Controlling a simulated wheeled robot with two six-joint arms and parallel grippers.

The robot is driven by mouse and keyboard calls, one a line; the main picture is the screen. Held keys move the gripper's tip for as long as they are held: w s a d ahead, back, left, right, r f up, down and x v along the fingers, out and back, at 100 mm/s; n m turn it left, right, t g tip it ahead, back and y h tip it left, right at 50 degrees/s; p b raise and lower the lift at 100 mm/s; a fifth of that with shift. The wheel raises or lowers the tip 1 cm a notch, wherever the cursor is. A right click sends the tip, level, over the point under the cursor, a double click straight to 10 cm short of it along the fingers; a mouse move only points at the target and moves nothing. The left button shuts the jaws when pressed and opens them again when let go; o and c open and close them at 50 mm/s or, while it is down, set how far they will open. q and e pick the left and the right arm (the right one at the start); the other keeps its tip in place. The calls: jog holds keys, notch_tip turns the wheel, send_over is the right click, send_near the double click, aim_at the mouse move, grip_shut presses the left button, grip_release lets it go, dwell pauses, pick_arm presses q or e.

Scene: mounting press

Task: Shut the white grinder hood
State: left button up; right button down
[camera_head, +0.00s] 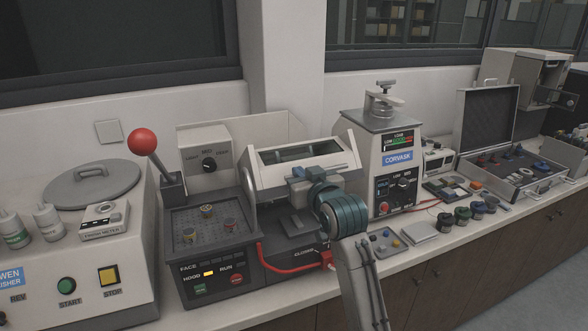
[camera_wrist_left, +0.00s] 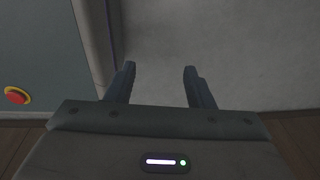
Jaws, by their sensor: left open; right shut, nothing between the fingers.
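The white grinder hood (camera_head: 262,180) has a dark window in its top and sits over the dark grinder (camera_head: 210,262) in the middle of the bench. It appears raised, with a dark opening and grey block below its front. My right gripper (camera_head: 300,184) is shut and empty at the hood's front, near its right side; I cannot tell whether it touches the hood. My right wrist and arm hide part of the hood's right side. My left gripper (camera_wrist_left: 160,76) is open and empty in the left wrist view, above plain grey floor, and is outside the head view.
A red-knobbed lever (camera_head: 142,142) stands left of the hood. The Corvask press (camera_head: 385,160) stands close on the right. A red hose (camera_head: 285,268) runs along the grinder's front. Small jars, tools and an open case (camera_head: 490,115) fill the bench's right side.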

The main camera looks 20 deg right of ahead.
pick_arm(q)
notch_tip(320, 180, down, 8)
jog(key=w+b, duration=0.2)
jog(key=b, duration=0.5)
jog(key=w+r+b, duration=0.3)
jog(key=w, duration=0.4)
jog(key=w+d+r+b, duration=0.1)
jog(key=w+r+b, duration=0.2)
jog(key=r, duration=0.7)
jog(key=w+d+r+t+b, duration=0.1)
jog(key=w+r+b, duration=0.3)
jog(key=w+r, duration=0.4)
jog(key=shift+w+d+r+t, duration=0.2)
jog(key=shift+d+r+t, duration=0.1)
jog(key=shift+r, duration=1.15)
pick_arm(e)
jog(key=s+f+t, duration=0.3)
jog(key=s+f, duration=0.1)
jog(key=f, duration=0.4)
jog(key=s+f+t, duration=0.2)
jog(key=s+f, duration=0.2)
jog(key=f, duration=0.5)
jog(key=shift+f+t, duration=0.15)
jog(key=shift+t, duration=0.25)
jog(key=shift+d+f, duration=0.1)
pick_arm(q)
jog(key=shift+r, duration=0.1)
